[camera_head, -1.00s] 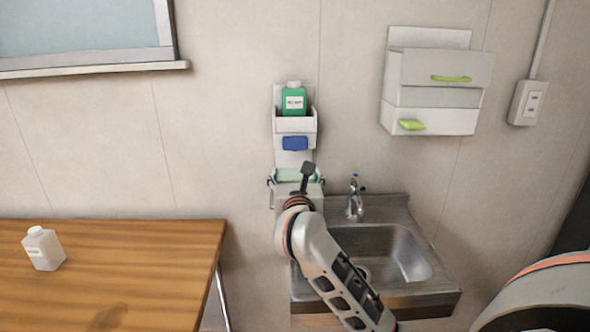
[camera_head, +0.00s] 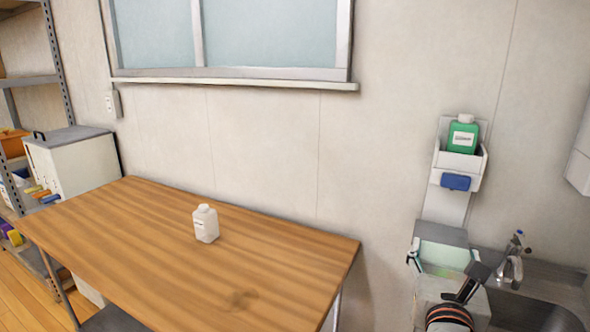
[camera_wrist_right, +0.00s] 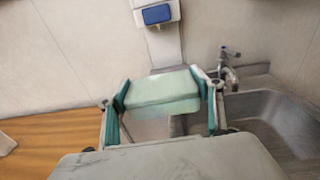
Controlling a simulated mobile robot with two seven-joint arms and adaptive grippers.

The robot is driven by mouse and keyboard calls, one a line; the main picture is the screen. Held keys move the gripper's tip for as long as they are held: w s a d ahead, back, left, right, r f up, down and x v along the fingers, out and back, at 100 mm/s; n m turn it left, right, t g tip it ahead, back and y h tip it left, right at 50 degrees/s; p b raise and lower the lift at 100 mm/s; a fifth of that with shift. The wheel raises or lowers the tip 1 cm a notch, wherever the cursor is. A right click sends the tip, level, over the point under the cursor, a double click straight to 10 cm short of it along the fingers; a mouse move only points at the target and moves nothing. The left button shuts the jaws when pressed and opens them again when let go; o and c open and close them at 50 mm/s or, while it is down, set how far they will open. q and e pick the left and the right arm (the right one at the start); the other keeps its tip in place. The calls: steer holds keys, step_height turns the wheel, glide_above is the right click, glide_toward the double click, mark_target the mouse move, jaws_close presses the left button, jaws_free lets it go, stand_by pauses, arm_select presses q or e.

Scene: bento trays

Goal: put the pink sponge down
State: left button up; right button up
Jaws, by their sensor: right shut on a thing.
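My right gripper (camera_head: 442,258) is in front of the wall to the left of the sink. In the right wrist view, the gripper (camera_wrist_right: 163,98) has its teal-padded fingers on both sides of a pale green block (camera_wrist_right: 162,86). The block also shows in the head view (camera_head: 444,256). It is held in the air, and its lower side is partly hidden. No pink sponge shows; the held block looks pale green. My left gripper is not in view.
A wall holder (camera_head: 460,160) carries a green bottle (camera_head: 463,134). A metal sink (camera_head: 530,305) stands at right. Much of the tabletop is clear.

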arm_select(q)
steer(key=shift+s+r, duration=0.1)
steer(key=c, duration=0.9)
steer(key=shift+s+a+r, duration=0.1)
arm_select(e)
steer(key=s+a+f+n+t+y, duration=0.1)
steer(key=s+a+f+n+y, duration=0.2)
steer(key=f, duration=0.3)
steer(key=s+a+f+n+t+y, duration=0.1)
steer(key=s+a+f+n+y, duration=0.1)
steer(key=a+f+y, duration=0.3)
step_height(320, 180, down, 2)
steer(key=shift+s+f+n, duration=0.15)
steer(key=shift+s+n, duration=0.25)
steer(key=shift+s, duration=0.3)
